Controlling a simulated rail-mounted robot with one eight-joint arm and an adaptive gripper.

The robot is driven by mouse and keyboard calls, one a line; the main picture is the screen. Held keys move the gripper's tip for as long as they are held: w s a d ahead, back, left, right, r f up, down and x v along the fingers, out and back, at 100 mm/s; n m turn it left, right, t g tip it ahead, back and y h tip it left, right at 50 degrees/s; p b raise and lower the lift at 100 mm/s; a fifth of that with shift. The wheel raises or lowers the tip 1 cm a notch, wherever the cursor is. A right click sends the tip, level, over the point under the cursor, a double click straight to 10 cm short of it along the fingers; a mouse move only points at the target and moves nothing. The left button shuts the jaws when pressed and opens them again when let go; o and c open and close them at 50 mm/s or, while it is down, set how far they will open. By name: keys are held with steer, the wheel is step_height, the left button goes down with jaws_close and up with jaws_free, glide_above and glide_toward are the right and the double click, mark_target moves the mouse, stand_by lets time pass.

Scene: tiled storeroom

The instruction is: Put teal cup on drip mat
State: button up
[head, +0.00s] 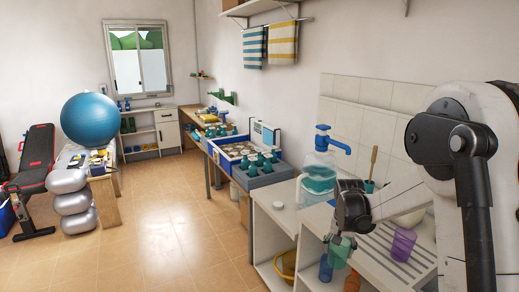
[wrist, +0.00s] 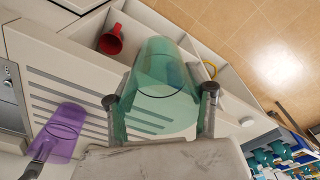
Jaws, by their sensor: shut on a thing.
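The teal cup (head: 340,250) is translucent and hangs below my gripper (head: 347,232), in front of the counter's edge. In the wrist view the teal cup (wrist: 165,75) sits between the two fingers of my gripper (wrist: 160,95), which touch its sides. The cup looks clear of the counter. A white area with dark parallel stripes (head: 388,247) lies on the counter to the right of the cup; the stripes also show in the wrist view (wrist: 68,98). I cannot tell whether this is the drip mat or grooves in the counter.
A purple cup (head: 403,244) stands on the counter by the stripes. A blue cup (head: 326,268) and an orange cup (head: 352,281) are lower down. A dispenser jug (head: 320,172) stands behind my gripper.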

steer(key=s+a+f+n, duration=0.2)
steer(key=s+a+f, duration=0.1)
steer(key=s, duration=0.3)
steer(key=s+a+f+n+b, duration=0.1)
steer(key=s+a+f+n, duration=0.1)
steer(key=s+a+f, duration=0.2)
steer(key=shift+s+f+y+b, duration=0.3)
steer(key=shift+s+f, duration=0.4)
steer(key=shift+s, duration=0.3)
